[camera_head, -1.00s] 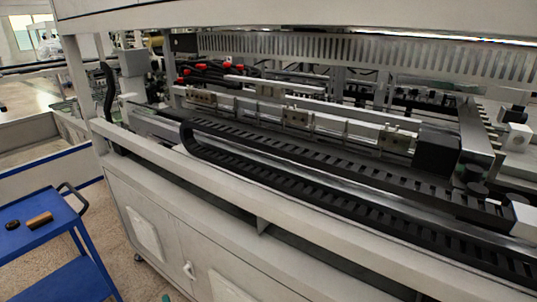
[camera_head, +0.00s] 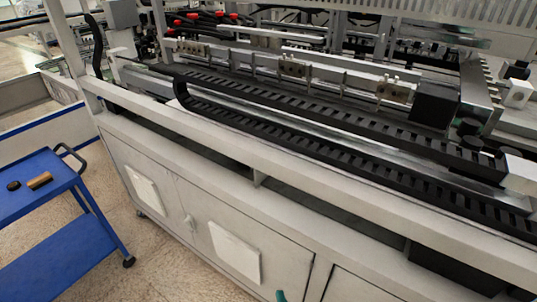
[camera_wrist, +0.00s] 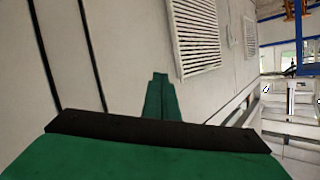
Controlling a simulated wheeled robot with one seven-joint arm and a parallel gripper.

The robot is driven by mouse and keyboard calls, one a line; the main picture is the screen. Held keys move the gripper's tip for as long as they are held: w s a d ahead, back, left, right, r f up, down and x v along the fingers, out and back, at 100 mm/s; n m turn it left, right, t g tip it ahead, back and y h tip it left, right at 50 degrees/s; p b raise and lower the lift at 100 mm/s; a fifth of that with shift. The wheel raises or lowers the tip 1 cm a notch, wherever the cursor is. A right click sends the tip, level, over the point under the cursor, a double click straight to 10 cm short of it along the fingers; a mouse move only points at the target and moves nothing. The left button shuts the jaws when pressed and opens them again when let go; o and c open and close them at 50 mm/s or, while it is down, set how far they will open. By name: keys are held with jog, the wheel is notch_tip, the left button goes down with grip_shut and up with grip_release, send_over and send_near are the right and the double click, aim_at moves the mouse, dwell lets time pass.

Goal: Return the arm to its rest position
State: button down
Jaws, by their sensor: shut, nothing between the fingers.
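My gripper (camera_wrist: 160,77) shows in the wrist view, with its green fingers together and nothing between them. Its dark band and green body fill the bottom of that view. The fingers point toward a pale panelled surface with louvred vents (camera_wrist: 194,35), and the distance to it is hard to tell. In the head view only a small green tip shows at the bottom edge, in front of the machine's white cabinet (camera_head: 155,165). It looks like part of my gripper. The rest of my arm is out of that view.
The long machine with a black cable chain (camera_head: 300,115) runs across the head view above its cabinet. A blue cart (camera_head: 70,235) stands at the left, with a black item (camera_head: 13,185) and a brown item (camera_head: 39,180) on top. Speckled floor lies between cart and cabinet.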

jog(key=s+d+r+n+h, duration=0.1)
jog(key=s+r, duration=0.3)
jog(key=s, duration=0.6)
jog(key=s+d+r+n+h, duration=0.1)
jog(key=s+r, duration=0.3)
jog(key=s, duration=0.6)
jog(key=s+a+r, duration=0.3)
jog(key=s+r, duration=0.2)
jog(key=r, duration=0.2)
jog(key=s+a+r+t, duration=0.1)
jog(key=s+a+r, duration=0.2)
jog(key=s+r, duration=0.3)
jog(key=shift+s+a+r+h, duration=0.25)
jog(key=shift+r+h, duration=0.15)
jog(key=shift+r, duration=0.2)
